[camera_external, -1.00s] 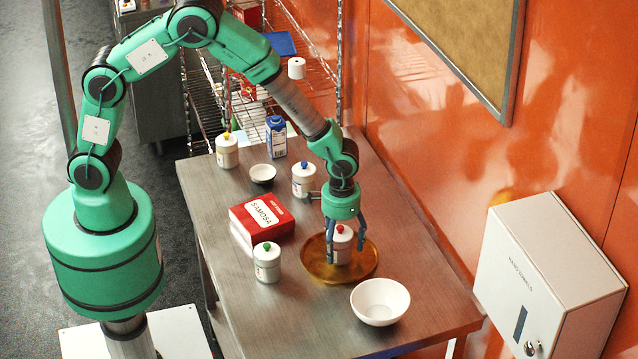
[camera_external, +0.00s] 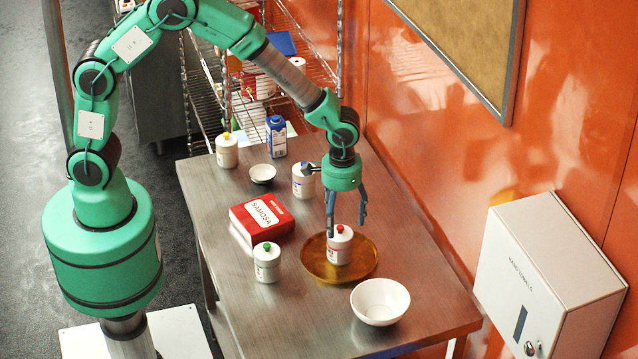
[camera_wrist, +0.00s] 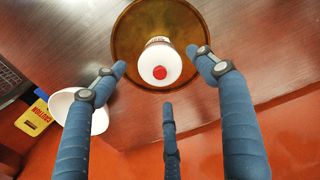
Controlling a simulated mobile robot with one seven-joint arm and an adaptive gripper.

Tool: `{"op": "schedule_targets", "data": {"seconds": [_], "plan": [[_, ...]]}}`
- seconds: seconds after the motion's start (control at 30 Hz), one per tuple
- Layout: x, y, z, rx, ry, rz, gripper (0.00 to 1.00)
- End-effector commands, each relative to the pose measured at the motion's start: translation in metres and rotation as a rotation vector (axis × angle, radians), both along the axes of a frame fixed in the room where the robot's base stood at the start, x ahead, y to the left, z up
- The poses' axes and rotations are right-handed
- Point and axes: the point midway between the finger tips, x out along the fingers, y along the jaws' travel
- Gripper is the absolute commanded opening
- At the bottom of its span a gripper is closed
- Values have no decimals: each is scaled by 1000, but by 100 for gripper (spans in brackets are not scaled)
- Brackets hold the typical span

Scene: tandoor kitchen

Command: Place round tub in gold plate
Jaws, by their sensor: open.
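A white round tub with a red knob (camera_external: 339,247) stands upright in the gold plate (camera_external: 312,268) on the steel table. In the wrist view the tub (camera_wrist: 156,58) sits inside the rim of the gold plate (camera_wrist: 128,40). My gripper (camera_external: 346,221) is open and empty above the tub, with its fingers clear of it. In the wrist view its blue fingers (camera_wrist: 159,77) are spread apart. Other similar tubs stand on the table: one with a green knob (camera_external: 267,264), one with a yellow knob (camera_external: 227,152), and one partly hidden behind my gripper (camera_external: 303,184).
A white bowl (camera_external: 380,303) stands in front of the plate. A red samosa box (camera_external: 262,217), a small bowl (camera_external: 262,174) and a blue carton (camera_external: 276,137) are on the table. An orange wall and a towel dispenser (camera_external: 545,285) are on the right.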

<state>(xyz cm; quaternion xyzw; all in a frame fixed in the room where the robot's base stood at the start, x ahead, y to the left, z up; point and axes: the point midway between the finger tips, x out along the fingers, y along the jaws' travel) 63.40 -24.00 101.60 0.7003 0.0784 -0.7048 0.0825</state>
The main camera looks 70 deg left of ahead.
Motion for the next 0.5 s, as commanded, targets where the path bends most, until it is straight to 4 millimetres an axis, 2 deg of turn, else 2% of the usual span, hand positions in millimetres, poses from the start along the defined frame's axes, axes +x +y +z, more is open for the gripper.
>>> {"op": "schedule_targets", "data": {"seconds": [0.03, 0.2, 0.5], "plan": [[0, 0, 8, -1, -2, 0, 72], [0, 0, 25, -1, -1, 0, 72], [0, 0, 32, 0, 0, 0, 72]]}}
